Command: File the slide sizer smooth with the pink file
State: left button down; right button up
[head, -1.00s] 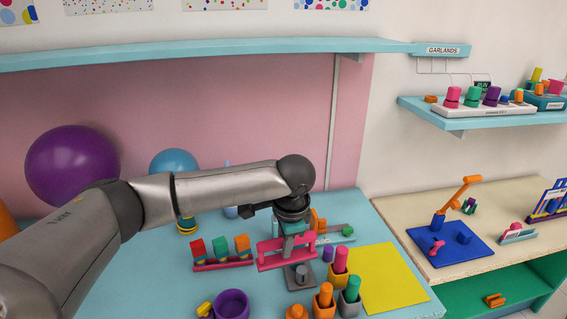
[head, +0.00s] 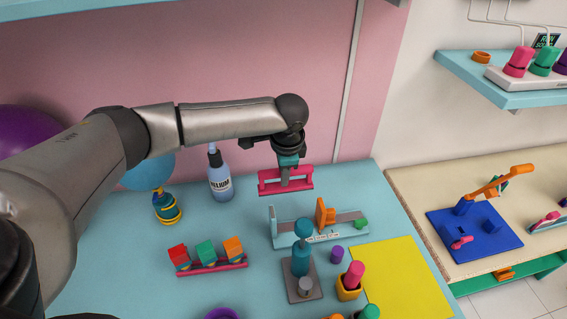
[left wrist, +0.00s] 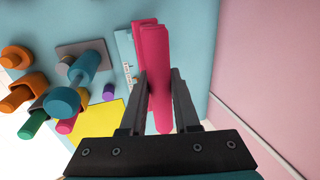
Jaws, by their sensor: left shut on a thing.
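The pink file (head: 269,187) is a bar-like pink piece held in my left gripper (head: 287,176), near the back wall in the head view. In the left wrist view the pink file (left wrist: 152,42) passes between the two fingers (left wrist: 159,85). The slide sizer (head: 345,229) stands on the table, a pale blue rail with a scale, an orange upright slider and a green end piece. In the head view the file appears above and behind it, apart from it. Part of the slide sizer (left wrist: 125,48) shows beside the file in the left wrist view. My right gripper is out of view.
A teal pump on a grey plate (head: 303,288) stands in front of the sizer. A yellow mat (head: 405,285) lies at right.

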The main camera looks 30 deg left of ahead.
aim_at(283, 189)
pick_arm(q)
jog(key=shift+s+d+r, duration=0.1)
jog(key=shift+s+d, duration=0.05)
jog(key=shift+s, duration=0.05)
jog(key=shift+r+p, duration=0.1)
jog(key=shift+p, duration=0.55)
notch_tip(283, 189, down, 6)
jog(key=b, duration=0.3)
jog(key=shift+f+b, duration=0.4)
jog(key=shift+f, duration=1.2)
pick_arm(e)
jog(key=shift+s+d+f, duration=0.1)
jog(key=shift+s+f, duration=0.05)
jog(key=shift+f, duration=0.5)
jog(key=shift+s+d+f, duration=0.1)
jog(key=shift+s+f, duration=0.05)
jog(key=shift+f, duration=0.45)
pick_arm(q)
jog(key=shift+w+p, duration=0.1)
jog(key=shift+p, duration=0.3)
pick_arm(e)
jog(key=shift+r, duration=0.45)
pick_arm(q)
jog(key=shift+f, duration=0.15)
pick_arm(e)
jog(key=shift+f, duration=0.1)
